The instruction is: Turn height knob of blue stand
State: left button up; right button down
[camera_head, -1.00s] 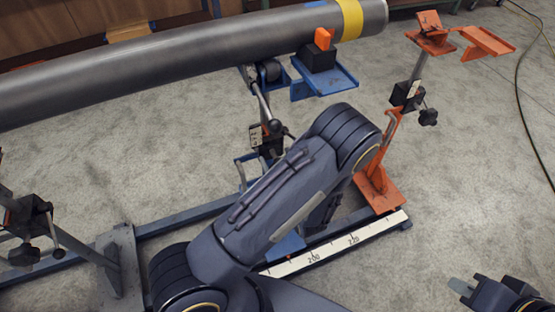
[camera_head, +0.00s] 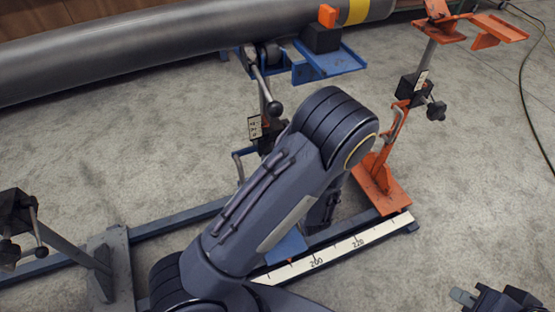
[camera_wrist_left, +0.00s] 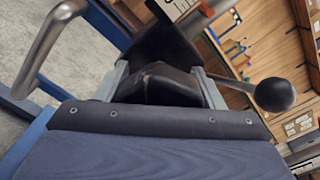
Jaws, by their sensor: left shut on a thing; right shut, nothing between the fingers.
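The blue stand (camera_head: 335,62) is under the pipe in the head view, with a blue bracket on top, a post and a dark clamp block. Its black height knob (camera_wrist_left: 160,88) shows in the wrist view between the fingers of my left gripper (camera_wrist_left: 160,72), which is shut on it. In the head view my left arm hides this knob and the left gripper. A lever with a black ball end (camera_head: 274,107) is on the stand; a ball-ended lever also shows right of the fingers in the wrist view (camera_wrist_left: 272,95). My right gripper (camera_head: 464,298) is shut and empty at the lower right.
The grey pipe (camera_head: 150,52) with a yellow band crosses the top. An orange stand (camera_head: 382,188) stands to the right. A rail with a white scale (camera_head: 335,250) runs along the floor. Another dark clamp (camera_head: 15,215) is at left. Floor right of the orange stand is mostly clear.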

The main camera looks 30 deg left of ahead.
pick_arm(q)
jog(key=shift+s+f+n+b, duration=0.1)
jog(key=shift+n+b, duration=1.8)
jog(key=shift+b, duration=0.15)
jog(key=shift+f+n+b, duration=0.1)
jog(key=shift+n+b, duration=1.8)
jog(key=shift+b, duration=0.15)
jog(key=o, duration=1)
jog(key=shift+r, duration=0.1)
jog(key=p+v, duration=0.1)
jog(key=v, duration=0.6)
jog(key=shift+s+d, duration=0.25)
jog(key=shift+d, duration=0.05)
